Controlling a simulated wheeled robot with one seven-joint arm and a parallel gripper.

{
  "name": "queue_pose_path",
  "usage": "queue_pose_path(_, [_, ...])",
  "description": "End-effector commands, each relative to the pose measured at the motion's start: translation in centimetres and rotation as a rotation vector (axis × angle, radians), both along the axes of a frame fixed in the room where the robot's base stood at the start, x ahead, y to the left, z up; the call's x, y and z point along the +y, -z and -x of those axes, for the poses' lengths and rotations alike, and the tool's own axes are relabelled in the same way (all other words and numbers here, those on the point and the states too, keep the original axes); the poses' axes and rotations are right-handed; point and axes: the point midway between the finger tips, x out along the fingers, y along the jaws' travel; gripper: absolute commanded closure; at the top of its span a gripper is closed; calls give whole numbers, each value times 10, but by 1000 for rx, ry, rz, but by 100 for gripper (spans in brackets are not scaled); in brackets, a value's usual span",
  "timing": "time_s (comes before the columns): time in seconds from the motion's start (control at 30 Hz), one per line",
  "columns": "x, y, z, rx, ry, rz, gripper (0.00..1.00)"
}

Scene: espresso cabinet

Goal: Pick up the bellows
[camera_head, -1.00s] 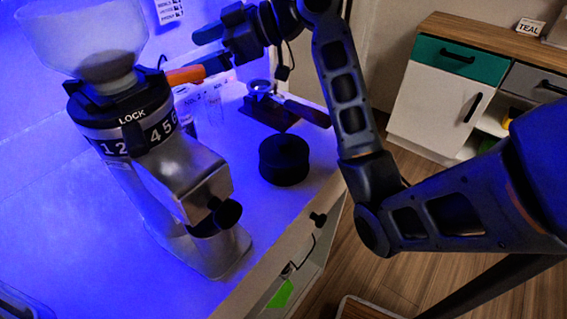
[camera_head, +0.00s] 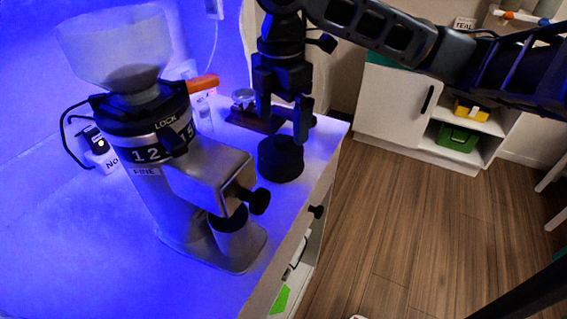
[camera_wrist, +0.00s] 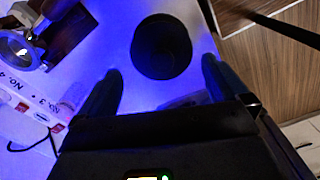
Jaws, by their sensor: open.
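The bellows appears to be the short black cylinder (camera_head: 281,160) standing upright on the counter, to the right of the grinder. In the wrist view it shows as a dark round shape (camera_wrist: 162,46) just beyond and between my fingertips. My gripper (camera_head: 283,120) points down above the bellows with its two fingers spread and nothing between them. In the wrist view my gripper (camera_wrist: 161,70) has one finger on each side of the bellows' near edge. The fingers look apart from it; the exact height gap is hard to tell.
The grinder (camera_head: 160,150) with its clear hopper stands close on the left. A dark wooden stand (camera_head: 256,121) with a portafilter is behind the bellows. A power strip (camera_wrist: 40,112) lies on the counter. The counter's right edge is close to the bellows, with open floor (camera_head: 400,220) beyond.

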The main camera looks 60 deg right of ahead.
Motion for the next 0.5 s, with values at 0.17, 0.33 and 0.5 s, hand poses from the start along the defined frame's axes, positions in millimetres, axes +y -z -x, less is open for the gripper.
queue_pose_path(0.17, [1,19,0,-1,0,-2,0])
queue_pose_path(0.33, [3,37,1,-1,0,-4,0])
queue_pose_path(0.5, [4,61,1,-1,1,-3,0])
